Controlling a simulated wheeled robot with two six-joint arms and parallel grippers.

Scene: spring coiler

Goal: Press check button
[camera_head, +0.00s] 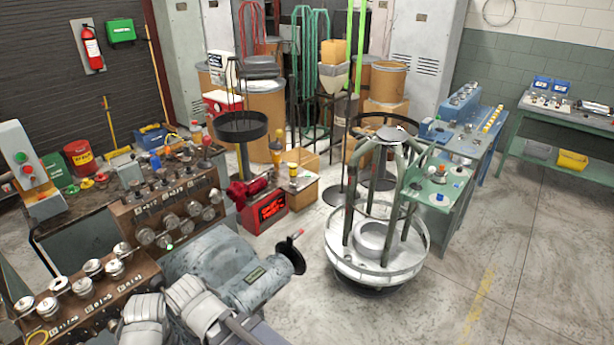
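A pale control box (25,165) stands at the far left edge. On its face are a green button (20,157) and a red button (27,169). Another small red button sits lower on it. I see no readable label, so I cannot tell which one is the check button. A small green light or button (169,246) shows on the brown machine panel. No gripper of mine can be made out. Rounded grey-white parts (150,318) fill the bottom edge; I cannot tell whether they are mine or the machine's.
The brown coiler panel (150,205) with several metal rollers and a grey motor housing (235,270) take up the lower left. A round metal reel stand (378,255) stands at centre right. Benches (560,150) line the right. The floor (540,260) at lower right is clear.

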